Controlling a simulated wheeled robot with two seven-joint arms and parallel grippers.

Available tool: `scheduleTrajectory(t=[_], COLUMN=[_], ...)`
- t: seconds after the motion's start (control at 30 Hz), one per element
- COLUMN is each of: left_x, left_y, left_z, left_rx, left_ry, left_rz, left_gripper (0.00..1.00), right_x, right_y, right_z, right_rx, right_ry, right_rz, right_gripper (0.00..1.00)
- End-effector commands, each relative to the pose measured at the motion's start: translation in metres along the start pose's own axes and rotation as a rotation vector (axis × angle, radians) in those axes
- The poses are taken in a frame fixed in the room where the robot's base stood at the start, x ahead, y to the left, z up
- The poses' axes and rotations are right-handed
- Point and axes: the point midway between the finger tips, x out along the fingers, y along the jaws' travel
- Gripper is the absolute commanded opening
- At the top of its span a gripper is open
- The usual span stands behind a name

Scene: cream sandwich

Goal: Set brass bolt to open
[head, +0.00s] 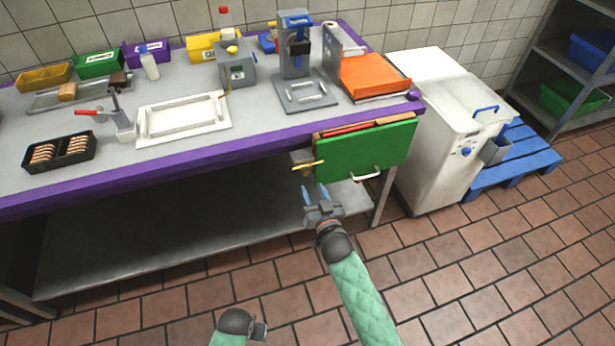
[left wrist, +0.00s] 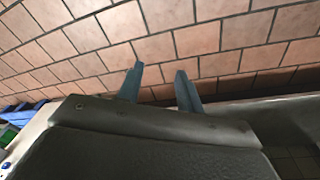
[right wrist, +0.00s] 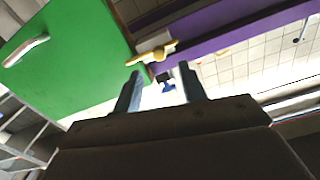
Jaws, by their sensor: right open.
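The brass bolt (head: 307,165) is a small yellow bar at the left edge of a green panel (head: 370,150) with a white handle, below the table's purple front edge. In the right wrist view the bolt (right wrist: 152,53) sits on a pale block beside the panel and the purple edge. My right gripper (head: 320,191) is open and empty, a little below and in front of the bolt, its fingers pointing up toward it. My left gripper (left wrist: 160,77) is open and empty over the tiled floor, away from the bolt. In the head view its fingers are hard to make out.
The steel table (head: 240,120) carries trays, tubs, a press (head: 298,60) and an orange box (head: 372,75). A white bin (head: 437,150) stands right of the green panel, beside a blue pallet (head: 515,160). The tiled floor (head: 480,270) in front is clear.

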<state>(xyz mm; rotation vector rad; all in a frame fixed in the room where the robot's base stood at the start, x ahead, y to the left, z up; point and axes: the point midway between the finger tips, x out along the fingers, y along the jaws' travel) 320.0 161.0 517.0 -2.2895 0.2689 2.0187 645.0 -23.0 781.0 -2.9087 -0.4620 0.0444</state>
Motion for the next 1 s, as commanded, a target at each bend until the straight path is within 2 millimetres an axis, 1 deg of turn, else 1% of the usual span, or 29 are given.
scheduleTrajectory(t=[0.03, 0.2, 0.4, 0.6, 0.87, 0.97, 1.0], left_x=[0.006, 0.032, 0.055, 0.065, 0.067, 0.066, 0.066], left_y=[-0.001, -0.005, -0.009, -0.01, -0.01, -0.01, -0.01], left_z=[0.003, 0.012, 0.021, 0.025, 0.026, 0.025, 0.025], left_rx=[0.0, 0.0, 0.0, 0.0, -0.001, -0.001, -0.001], left_ry=[-0.004, -0.007, -0.007, -0.007, -0.006, -0.006, -0.006], left_rz=[-0.001, -0.006, -0.01, -0.011, -0.011, -0.011, -0.011], left_gripper=[0.36, 0.36, 0.36, 0.36, 0.36, 0.36, 0.36], right_x=[0.008, 0.031, 0.051, 0.06, 0.061, 0.061, 0.061], right_y=[0.0, -0.001, 0.0, 0.0, 0.0, 0.0, 0.0], right_z=[-0.003, -0.003, -0.002, -0.001, 0.0, 0.0, 0.0], right_rx=[-0.001, -0.001, -0.002, -0.002, -0.002, -0.002, -0.002], right_ry=[0.001, 0.001, 0.0, -0.001, -0.001, -0.001, -0.001], right_rz=[0.0, 0.0, 0.0, 0.001, 0.001, 0.001, 0.001], right_gripper=[0.41, 0.41, 0.41, 0.41, 0.41, 0.24, 0.16])
